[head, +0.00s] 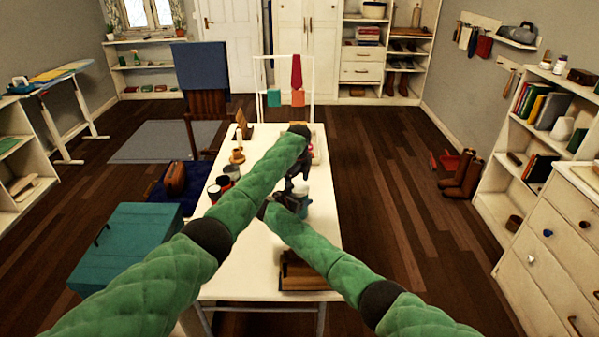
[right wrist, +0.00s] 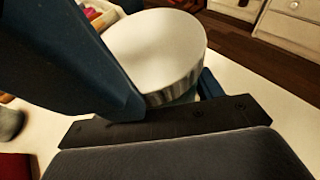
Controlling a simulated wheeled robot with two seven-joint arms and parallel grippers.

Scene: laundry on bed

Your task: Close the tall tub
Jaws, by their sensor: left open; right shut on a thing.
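The tall tub (head: 305,205) stands on the white table and has a teal body. Its round white lid (head: 301,187) also shows in the right wrist view (right wrist: 155,50), where it sits over the tub's top; I cannot tell whether it is fully seated. My right gripper (head: 284,204) is shut on the tub's body, with a blue finger on either side in the right wrist view (right wrist: 165,98). My left gripper (head: 296,176) is open just above the lid, reaching down from the far side. Its fingertips are small and dark, so I cannot tell whether they touch the lid.
Dark cups (head: 221,187) stand at the table's left edge, with a wooden holder (head: 237,156) farther back. A brown wooden box (head: 302,274) lies at the near right of the table. A teal trunk (head: 130,245) stands left of the table. The table's near left is clear.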

